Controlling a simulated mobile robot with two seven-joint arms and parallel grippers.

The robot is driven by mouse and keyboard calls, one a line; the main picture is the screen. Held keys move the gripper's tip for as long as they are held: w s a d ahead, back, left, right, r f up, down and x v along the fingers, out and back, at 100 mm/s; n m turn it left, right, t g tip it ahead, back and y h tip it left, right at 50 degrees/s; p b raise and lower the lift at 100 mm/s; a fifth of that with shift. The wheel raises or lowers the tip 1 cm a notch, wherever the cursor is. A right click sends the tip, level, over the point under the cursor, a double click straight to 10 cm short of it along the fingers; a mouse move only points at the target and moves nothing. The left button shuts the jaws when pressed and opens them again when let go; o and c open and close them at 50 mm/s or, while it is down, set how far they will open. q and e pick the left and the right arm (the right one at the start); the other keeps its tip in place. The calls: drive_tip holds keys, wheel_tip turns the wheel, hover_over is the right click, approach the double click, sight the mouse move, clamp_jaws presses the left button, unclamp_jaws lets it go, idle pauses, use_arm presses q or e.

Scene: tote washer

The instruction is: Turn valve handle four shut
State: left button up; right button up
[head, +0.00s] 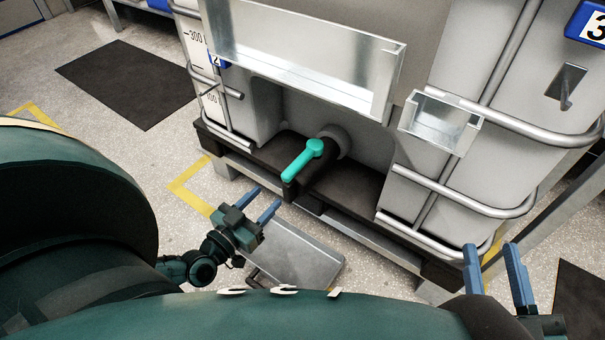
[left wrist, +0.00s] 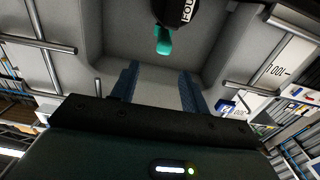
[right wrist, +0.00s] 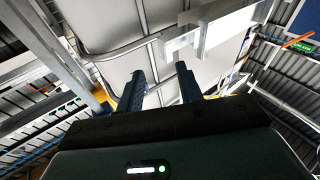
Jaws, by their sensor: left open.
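A teal valve handle (head: 303,160) sits on the dark outlet of a grey tank, in a recess at the middle of the head view. It points down and to the left. No number four shows on it. The handle also shows at the top of the left wrist view (left wrist: 164,42), beyond the fingertips. My left gripper (head: 266,197) is open and empty, below and to the left of the handle, apart from it. My right gripper (head: 491,248) has its fingers apart and empty, at the lower right, away from the handle.
A metal tray (head: 300,60) hangs above the valve, and a small metal box (head: 440,122) is to its right. Tubular cage bars (head: 455,190) flank the recess. A dark pallet (head: 365,190) lies under the tank. A grey flat panel (head: 295,255) is on the floor below.

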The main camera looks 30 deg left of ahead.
use_arm(q)
drive_tip(key=b, duration=0.2)
approach(295, 165)
drive_tip(key=w, duration=0.2)
drive_tip(key=shift+w+d+f, duration=0.1)
drive_tip(key=shift+w+f, duration=0.25)
drive_tip(key=shift+w, duration=0.05)
drive_tip(key=w+b, duration=0.1)
drive_tip(key=w, duration=0.2)
drive_tip(key=w+b, duration=0.1)
drive_tip(key=w, duration=0.2)
drive_tip(key=shift+d, duration=0.25)
drive_tip(key=shift+w+r+b, duration=0.1)
drive_tip(key=shift+w+b, duration=0.2)
drive_tip(key=shift+w, duration=0.35)
use_arm(e)
drive_tip(key=shift+w+d+r+n+t+y, duration=0.1)
drive_tip(key=shift+w+r+n+t+y, duration=0.15)
drive_tip(key=shift+r+n+y, duration=0.35)
drive_tip(key=shift+w+a+r+n+t+y, duration=0.1)
drive_tip(key=shift+r+n+t+y, duration=0.3)
drive_tip(key=shift+r+y, duration=0.3)
drive_tip(key=shift+w+d+r+n+t+y, duration=0.1)
drive_tip(key=shift+w+r+n+t+y, duration=0.15)
drive_tip(key=shift+r+n+y, duration=0.4)
use_arm(q)
drive_tip(key=shift+c, duration=0.3)
use_arm(e)
drive_tip(key=shift+r, duration=0.1)
